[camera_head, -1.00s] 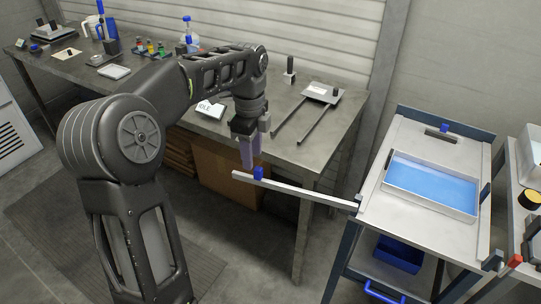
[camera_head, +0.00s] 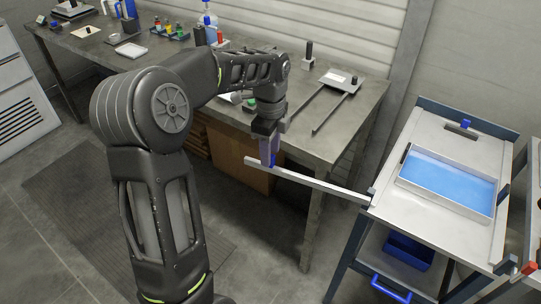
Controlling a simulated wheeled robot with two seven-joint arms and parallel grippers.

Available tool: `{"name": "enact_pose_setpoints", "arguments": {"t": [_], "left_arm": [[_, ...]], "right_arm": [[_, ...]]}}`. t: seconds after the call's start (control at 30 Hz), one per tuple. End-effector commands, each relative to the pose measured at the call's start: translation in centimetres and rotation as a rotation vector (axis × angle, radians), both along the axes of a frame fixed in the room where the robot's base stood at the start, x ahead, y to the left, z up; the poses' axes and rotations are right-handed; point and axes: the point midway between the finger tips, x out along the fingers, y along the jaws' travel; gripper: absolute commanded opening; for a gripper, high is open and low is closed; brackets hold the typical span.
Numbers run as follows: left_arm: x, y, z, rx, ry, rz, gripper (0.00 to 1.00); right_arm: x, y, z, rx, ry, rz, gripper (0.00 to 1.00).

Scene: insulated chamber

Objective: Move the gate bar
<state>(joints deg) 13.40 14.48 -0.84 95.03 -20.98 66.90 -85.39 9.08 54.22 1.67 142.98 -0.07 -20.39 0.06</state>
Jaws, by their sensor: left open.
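The gate bar (camera_head: 325,185) is a long pale bar. Its right end meets the left edge of the cart (camera_head: 405,222), and its free end reaches out to the left, in front of the workbench. A small blue knob (camera_head: 273,160) stands on the bar near its free end. My left gripper (camera_head: 268,157) points down at the knob, its fingers open and right beside or around it. The fingers partly hide the knob, and I cannot tell whether they touch it. My right gripper is not in view.
A shallow tray with a blue surface (camera_head: 448,180) lies on the cart top. A blue bin (camera_head: 410,250) sits on the lower shelf. The workbench (camera_head: 345,127) behind my arm carries bottles and a two-railed fixture (camera_head: 340,82). Floor in front of the bench is clear.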

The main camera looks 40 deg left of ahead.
Motion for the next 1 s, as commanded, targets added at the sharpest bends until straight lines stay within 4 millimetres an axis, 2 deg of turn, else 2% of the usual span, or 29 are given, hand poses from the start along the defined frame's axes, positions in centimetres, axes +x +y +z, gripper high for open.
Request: {"name": "enact_pose_setpoints", "arguments": {"t": [0.2, 0.5, 1.0], "left_arm": [[0.0, 0.0, -2.2, 0.0, 0.001, 0.0, 0.42], [0.0, 0.0, -2.4, 0.0, -0.001, 0.0, 0.41], [0.0, 0.0, -2.3, 0.0, -0.001, 0.0, 0.0]], "right_arm": [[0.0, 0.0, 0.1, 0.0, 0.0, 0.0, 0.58], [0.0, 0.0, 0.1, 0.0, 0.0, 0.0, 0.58], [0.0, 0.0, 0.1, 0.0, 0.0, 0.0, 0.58]]}}
